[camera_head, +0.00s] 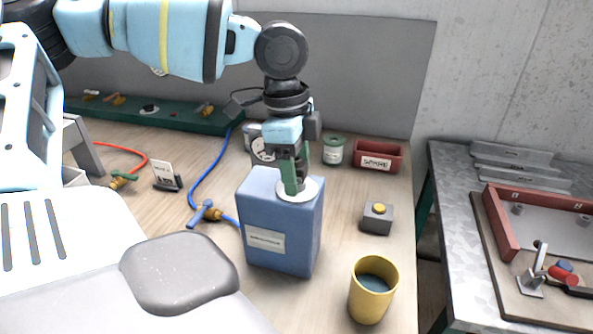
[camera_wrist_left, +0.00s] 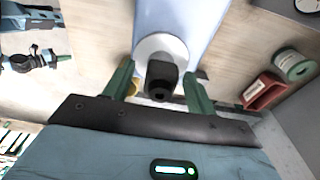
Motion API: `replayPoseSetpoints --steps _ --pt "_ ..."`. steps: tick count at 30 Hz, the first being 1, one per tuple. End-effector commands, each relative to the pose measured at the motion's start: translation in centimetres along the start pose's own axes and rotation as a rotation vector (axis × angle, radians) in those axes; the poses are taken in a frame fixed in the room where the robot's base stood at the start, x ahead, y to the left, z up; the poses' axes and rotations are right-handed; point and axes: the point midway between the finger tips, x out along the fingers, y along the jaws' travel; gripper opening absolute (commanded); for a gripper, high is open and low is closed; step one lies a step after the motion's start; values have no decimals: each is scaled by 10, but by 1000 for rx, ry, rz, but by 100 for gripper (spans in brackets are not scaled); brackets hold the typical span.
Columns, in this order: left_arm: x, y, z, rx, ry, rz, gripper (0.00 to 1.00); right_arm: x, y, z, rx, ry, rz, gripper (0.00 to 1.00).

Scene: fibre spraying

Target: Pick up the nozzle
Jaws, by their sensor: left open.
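My left gripper (camera_head: 294,182) points down over the top of a blue canister (camera_head: 281,225) with a label and a pale round collar (camera_head: 298,190). In the left wrist view the green fingers of the gripper (camera_wrist_left: 158,78) stand apart, one on each side of a short dark cylindrical piece (camera_wrist_left: 162,82). This piece sits over the collar (camera_wrist_left: 150,46) of the canister (camera_wrist_left: 176,14). I cannot tell whether it is the nozzle or a cap, or whether a finger touches it. In the head view the fingers hide it. My right gripper does not show.
A yellow cup (camera_head: 373,290) and a grey box with a yellow button (camera_head: 377,217) stand right of the canister. A red bin (camera_head: 378,157) and green tin (camera_head: 333,150) stand behind. A blue hose (camera_head: 207,177) with a brass fitting (camera_head: 208,212) lies left. A metal table (camera_head: 455,230) stands right.

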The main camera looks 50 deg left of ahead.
Motion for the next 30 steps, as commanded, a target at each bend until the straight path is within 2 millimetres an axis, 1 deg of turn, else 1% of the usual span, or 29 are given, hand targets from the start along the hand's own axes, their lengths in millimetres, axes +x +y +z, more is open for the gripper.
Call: replayPoseSetpoints --steps 3,12,14,15,23,26,30 --pt "0 0 0 0 0 0 55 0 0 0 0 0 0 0" --pt "-1 0 0 0 0 0 16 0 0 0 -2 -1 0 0" --pt "-1 0 0 0 0 0 8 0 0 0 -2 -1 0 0" --pt "-1 0 0 0 0 -1 6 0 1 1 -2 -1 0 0" --pt "-2 0 0 0 1 -1 6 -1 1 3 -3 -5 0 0" --pt "-7 0 -1 0 1 -2 6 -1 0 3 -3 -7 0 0" --pt "-20 -1 -3 -1 2 -4 6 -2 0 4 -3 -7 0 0"
